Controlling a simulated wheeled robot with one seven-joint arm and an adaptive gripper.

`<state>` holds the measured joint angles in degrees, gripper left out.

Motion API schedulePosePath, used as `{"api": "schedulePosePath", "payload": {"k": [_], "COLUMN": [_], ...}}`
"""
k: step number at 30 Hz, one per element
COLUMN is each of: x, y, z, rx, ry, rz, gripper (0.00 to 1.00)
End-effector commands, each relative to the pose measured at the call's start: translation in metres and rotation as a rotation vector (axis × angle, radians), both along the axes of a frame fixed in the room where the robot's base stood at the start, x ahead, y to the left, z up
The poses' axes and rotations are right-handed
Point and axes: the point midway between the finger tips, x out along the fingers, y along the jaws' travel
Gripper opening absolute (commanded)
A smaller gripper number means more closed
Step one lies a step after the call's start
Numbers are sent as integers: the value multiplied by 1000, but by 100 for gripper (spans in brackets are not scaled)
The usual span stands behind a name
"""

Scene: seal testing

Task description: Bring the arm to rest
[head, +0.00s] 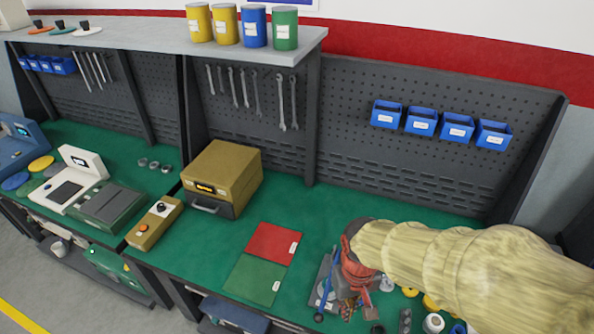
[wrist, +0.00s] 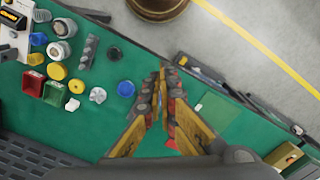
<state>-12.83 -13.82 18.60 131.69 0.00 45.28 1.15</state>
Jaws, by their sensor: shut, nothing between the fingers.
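My arm (head: 460,265), in a pale yellow sleeve, reaches in from the right of the head view over the green bench. In the wrist view my gripper (wrist: 163,82) points away from the camera with its two yellow and dark fingers together and nothing between them. It is over the bench, close to the front edge in that view. In the head view the arm's end is at the lower middle, right of the green mat (head: 256,278) and red mat (head: 273,243). A blue and red part shows there, and the fingertips are hard to make out.
Left of the gripper in the wrist view lie a red bin (wrist: 32,83), a green bin (wrist: 54,92), a blue cap (wrist: 126,89), a white knob (wrist: 97,95) and a grey block (wrist: 87,52). A tan box (head: 222,170) stands mid-bench. Blue bins (head: 421,121) hang behind.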

Motion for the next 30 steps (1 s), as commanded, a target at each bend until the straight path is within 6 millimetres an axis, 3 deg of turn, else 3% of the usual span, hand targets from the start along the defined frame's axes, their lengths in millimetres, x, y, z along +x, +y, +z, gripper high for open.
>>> {"api": "schedulePosePath", "payload": {"k": [9, 16, 30], "x": [-29, -38, -39], "y": [-41, -63, -70], "z": [49, 75, 77], "rx": [42, 56, 53], "ry": [-275, -488, -521], "rz": [-101, -173, -199], "gripper": [0, 0, 0]}}
